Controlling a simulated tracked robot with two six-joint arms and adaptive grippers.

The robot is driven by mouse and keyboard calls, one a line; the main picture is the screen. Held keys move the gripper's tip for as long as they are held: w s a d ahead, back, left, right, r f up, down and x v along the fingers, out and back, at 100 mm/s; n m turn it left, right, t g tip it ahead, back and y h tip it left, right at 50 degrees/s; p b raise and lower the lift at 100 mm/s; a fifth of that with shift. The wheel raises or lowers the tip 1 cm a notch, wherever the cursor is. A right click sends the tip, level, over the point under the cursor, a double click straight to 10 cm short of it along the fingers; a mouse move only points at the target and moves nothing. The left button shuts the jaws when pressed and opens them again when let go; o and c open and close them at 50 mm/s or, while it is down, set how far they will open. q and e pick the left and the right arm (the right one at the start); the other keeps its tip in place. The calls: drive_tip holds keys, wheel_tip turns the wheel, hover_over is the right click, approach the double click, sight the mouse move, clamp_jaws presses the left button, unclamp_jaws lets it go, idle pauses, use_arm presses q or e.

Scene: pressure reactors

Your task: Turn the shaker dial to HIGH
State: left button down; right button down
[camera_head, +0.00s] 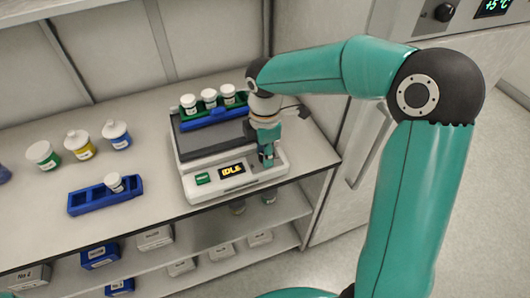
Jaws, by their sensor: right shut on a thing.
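The shaker (193,150) stands on the bench, a white box with a dark platform. Its front panel has a green button (203,178) and a display (232,169) that reads IDLE. My right gripper (267,158) points down at the right end of the front panel and is shut on the dial there. The dial is mostly hidden by the gripper, so its marks cannot be read. A blue rack (214,120) with 3 white-capped vials sits on the platform. My left gripper is not in view.
A blue rack (88,205) holding one white-capped vial lies left of the shaker. White-capped jars (80,145) stand behind it. Boxes (155,238) fill the shelves below. A fridge-like cabinet (350,150) stands at the right. The bench front between rack and shaker is clear.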

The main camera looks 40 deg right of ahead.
drive_tip(key=m, duration=0.4)
drive_tip(key=shift+m+b, duration=0.3)
drive_tip(key=shift+b, duration=0.1)
drive_tip(key=m, duration=0.3)
drive_tip(key=shift+m+b, duration=0.3)
drive_tip(key=m+b, duration=0.1)
drive_tip(key=m, duration=0.6)
drive_tip(key=m+b, duration=0.1)
drive_tip(key=m, duration=0.5)
drive_tip(key=shift+a+r+m, duration=0.1)
drive_tip(key=shift+m, duration=0.2)
drive_tip(key=m+b, duration=0.1)
drive_tip(key=m, duration=0.2)
drive_tip(key=shift+w+m, duration=0.1)
drive_tip(key=shift+m, duration=1.9)
